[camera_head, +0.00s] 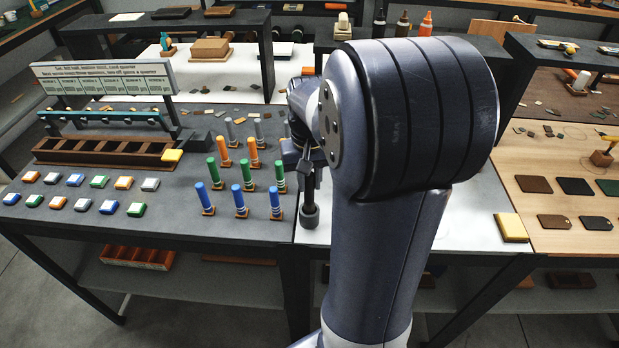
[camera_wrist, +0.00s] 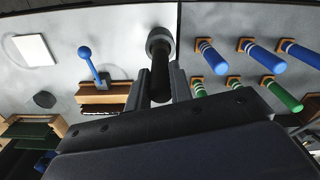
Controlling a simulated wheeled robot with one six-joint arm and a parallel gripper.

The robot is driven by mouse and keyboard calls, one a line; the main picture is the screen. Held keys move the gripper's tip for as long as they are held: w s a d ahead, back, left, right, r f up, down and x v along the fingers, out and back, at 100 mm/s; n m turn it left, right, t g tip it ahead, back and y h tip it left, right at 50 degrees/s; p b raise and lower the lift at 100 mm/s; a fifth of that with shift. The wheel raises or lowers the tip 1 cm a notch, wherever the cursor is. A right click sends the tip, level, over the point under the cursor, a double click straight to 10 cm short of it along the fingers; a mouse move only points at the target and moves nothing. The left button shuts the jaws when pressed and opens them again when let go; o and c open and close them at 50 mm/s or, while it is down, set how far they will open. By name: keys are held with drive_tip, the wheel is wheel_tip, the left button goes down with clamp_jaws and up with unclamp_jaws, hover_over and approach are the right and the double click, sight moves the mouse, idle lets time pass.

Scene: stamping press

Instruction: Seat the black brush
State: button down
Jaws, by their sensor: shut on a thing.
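The black brush (camera_head: 310,196) is a dark shaft with a thick, round grey end that points down in the head view. My gripper (camera_head: 308,165) is shut on it near the seam between the dark grey mat and the white table surface. In the wrist view, the brush (camera_wrist: 160,75) stands out between the two fingers of my gripper (camera_wrist: 160,88), its round end farthest from me. Whether that end touches the table I cannot tell. My arm hides much of the area behind the gripper. I cannot pick out a seat for the brush.
Rows of blue (camera_head: 239,197), green (camera_head: 217,171) and orange (camera_head: 224,150) cylinders stand close at left. A blue-ball lever (camera_wrist: 90,62) and wooden block (camera_wrist: 104,93) are beside the brush. A compartment tray (camera_head: 105,152) and ink pads (camera_head: 98,182) lie farther left. White surface (camera_head: 465,215) is partly clear.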

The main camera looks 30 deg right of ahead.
sight(310, 202)
drive_tip(key=shift+f+b, duration=1.4)
drive_tip(key=shift+f, duration=0.7)
drive_tip(key=c, duration=1.2)
unclamp_jaws()
wheel_tip(310, 202, up, 11)
drive_tip(key=shift+f, duration=0.1)
